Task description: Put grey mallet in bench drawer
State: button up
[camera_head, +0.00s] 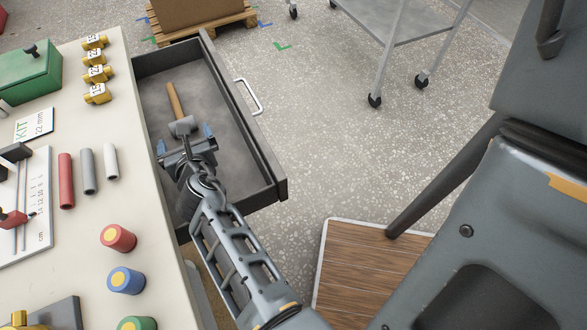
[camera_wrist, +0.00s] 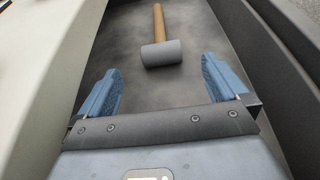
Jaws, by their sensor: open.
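The grey mallet (camera_head: 181,122) has a grey head and a wooden handle. It lies inside the open bench drawer (camera_head: 241,110), with its handle pointing to the far end. In the wrist view the mallet (camera_wrist: 161,54) rests on the drawer floor, just ahead of my gripper (camera_wrist: 162,85). My gripper (camera_head: 185,142) is over the drawer in the head view, with its blue fingers spread apart and nothing between them. The mallet head is apart from both fingers. Part of the drawer floor is hidden under my arm.
The bench top (camera_head: 75,225) holds a green box (camera_head: 25,75), yellow fittings (camera_head: 97,72), short tubes (camera_head: 88,170) and coloured buttons (camera_head: 118,238). A pallet with a carton (camera_head: 190,10) and a wheeled cart (camera_head: 395,30) stand beyond. Floor right of the drawer is clear.

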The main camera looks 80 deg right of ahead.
jog(key=w+d+r+m+t+h, duration=0.2)
jog(key=d+r, duration=0.5)
jog(key=r, duration=0.3)
jog(key=w+d+r+m+t+h, duration=0.1)
jog(key=w+d+r+m+t, duration=0.15)
jog(key=d+r, duration=0.5)
notch_tip(320, 180, up, 14)
jog(key=a+t+y, duration=0.1)
jog(key=t+y, duration=0.2)
jog(key=t, duration=0.4)
jog(key=s+a+f+m+g+y, duration=0.1)
jog(key=s+a+f+m+y, duration=0.2)
jog(key=s+a+f+y, duration=0.6)
jog(key=s+a+f+m+g+y, duration=0.1)
jog(key=s+a+f+m+y, duration=0.3)
jog(key=s+a, duration=0.55)
jog(key=s+a+f+m+g+h, duration=0.1)
jog(key=s+a+m, duration=0.4)
jog(key=s+m, duration=0.2)
jog(key=s+a+f+m+g+h, duration=0.1)
jog(key=s+a+m, duration=0.4)
jog(key=s, duration=0.6)
jog(key=shift+f+m+g, duration=0.2)
jog(key=shift+m+g, duration=0.45)
jog(key=shift+m, duration=0.4)
jog(key=shift+s, duration=0.1)
jog(key=shift+c, duration=0.2)
